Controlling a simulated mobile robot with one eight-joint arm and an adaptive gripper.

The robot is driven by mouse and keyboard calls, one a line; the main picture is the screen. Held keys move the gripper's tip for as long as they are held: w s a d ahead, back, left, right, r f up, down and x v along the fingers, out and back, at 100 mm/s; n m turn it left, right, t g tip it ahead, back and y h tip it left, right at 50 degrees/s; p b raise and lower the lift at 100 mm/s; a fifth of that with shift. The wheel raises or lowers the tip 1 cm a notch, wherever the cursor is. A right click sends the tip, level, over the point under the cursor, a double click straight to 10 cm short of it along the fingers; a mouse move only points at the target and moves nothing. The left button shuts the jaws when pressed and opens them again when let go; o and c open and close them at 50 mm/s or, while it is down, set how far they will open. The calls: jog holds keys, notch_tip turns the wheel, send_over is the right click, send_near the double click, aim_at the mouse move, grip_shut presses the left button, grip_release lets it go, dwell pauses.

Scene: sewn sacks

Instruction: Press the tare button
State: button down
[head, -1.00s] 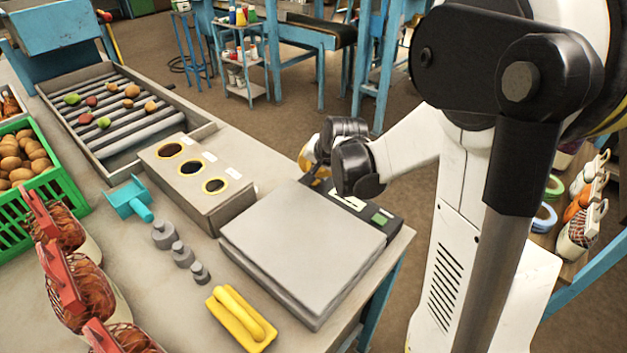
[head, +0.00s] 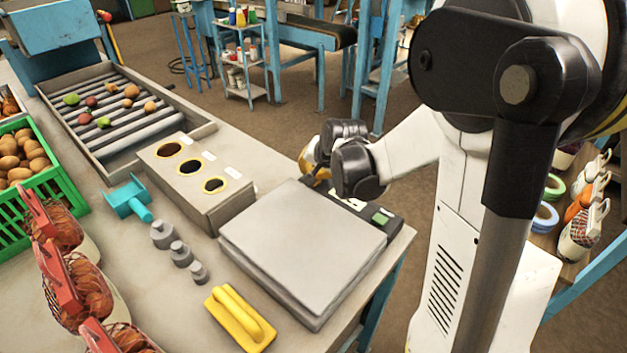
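A flat grey scale (head: 300,245) sits at the table's right corner. Its dark control panel (head: 392,228) runs along the far right edge and carries a small green button or display (head: 381,218) and a pale label. I cannot read which part is the tare button. My gripper (head: 318,172) is at the far end of the panel, low over it. The black wrist parts hide the fingertips and part of the panel. I cannot tell whether the gripper touches the panel.
Left of the scale are a grey box with three round holes (head: 222,205), several grey weights (head: 163,236), a yellow-handled block (head: 240,318) and a teal scoop (head: 128,198). Red-clipped net sacks (head: 88,290) and a green crate (head: 60,182) line the left. A roller tray (head: 190,118) lies behind.

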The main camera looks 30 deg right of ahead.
jog(key=shift+f+b, duration=0.45)
dwell(0.5)
jog(key=shift+r, duration=0.15)
jog(key=shift+r+p, duration=0.7)
jog(key=shift+r, duration=0.1)
jog(key=shift+r+p, duration=1.95)
jog(key=shift+r, duration=0.55)
